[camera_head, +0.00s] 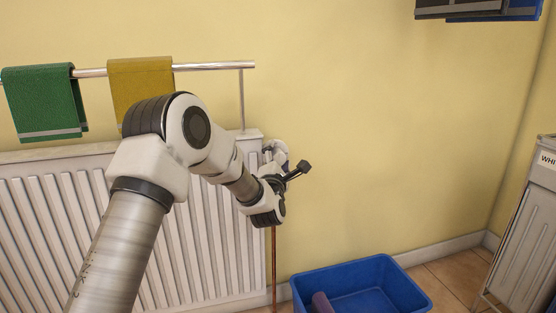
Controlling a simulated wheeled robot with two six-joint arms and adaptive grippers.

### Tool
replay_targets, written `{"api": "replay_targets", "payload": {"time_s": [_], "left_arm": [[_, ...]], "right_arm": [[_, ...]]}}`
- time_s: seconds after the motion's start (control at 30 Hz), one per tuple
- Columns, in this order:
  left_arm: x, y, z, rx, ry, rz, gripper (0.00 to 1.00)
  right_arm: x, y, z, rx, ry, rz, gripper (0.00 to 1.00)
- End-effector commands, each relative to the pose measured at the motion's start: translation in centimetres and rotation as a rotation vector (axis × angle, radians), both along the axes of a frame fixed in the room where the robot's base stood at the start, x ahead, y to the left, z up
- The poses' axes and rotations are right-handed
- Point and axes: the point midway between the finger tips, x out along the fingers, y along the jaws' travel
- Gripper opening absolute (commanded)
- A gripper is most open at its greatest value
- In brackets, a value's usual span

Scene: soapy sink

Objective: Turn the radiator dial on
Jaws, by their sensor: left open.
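The white radiator (60,225) stands against the yellow wall at the left. A small whitish dial (276,148) shows at its upper right end, partly hidden behind my left gripper. A thin copper-coloured pipe (274,270) runs down below it. My left arm reaches in from the lower left across the radiator. My left gripper (292,168) is open and empty, right at the dial in the picture. One dark fingertip sticks out to the right; the other is hard to make out. I cannot tell whether the gripper touches the dial. My right gripper is out of view.
A metal rail (215,66) above the radiator holds a green towel (42,100) and a mustard towel (140,80). A blue tub (385,285) with a purplish object stands on the tiled floor. A grey-white bin (525,235) is at the right. The wall right of the dial is clear.

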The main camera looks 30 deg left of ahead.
Motion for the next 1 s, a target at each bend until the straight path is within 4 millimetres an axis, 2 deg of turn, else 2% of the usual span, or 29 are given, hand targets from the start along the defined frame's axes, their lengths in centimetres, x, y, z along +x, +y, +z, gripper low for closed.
{"api": "replay_targets", "payload": {"time_s": [0.07, 0.2, 0.23, 0.67, 1.0], "left_arm": [[0.0, 0.0, 0.0, 0.000, 0.000, 0.000, 0.66], [0.0, 0.0, 0.0, 0.000, 0.000, 0.000, 0.17], [0.0, 0.0, 0.0, 0.000, 0.000, 0.000, 0.10], [0.0, 0.0, 0.2, 0.029, 0.036, 0.000, 0.10], [0.0, -0.1, 0.7, 0.166, 0.197, -0.001, 0.10]], "right_arm": [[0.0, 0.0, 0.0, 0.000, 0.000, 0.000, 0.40], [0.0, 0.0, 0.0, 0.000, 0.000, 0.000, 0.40], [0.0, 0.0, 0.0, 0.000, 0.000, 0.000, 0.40], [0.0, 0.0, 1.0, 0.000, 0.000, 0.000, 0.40], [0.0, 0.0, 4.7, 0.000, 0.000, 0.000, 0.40]]}}
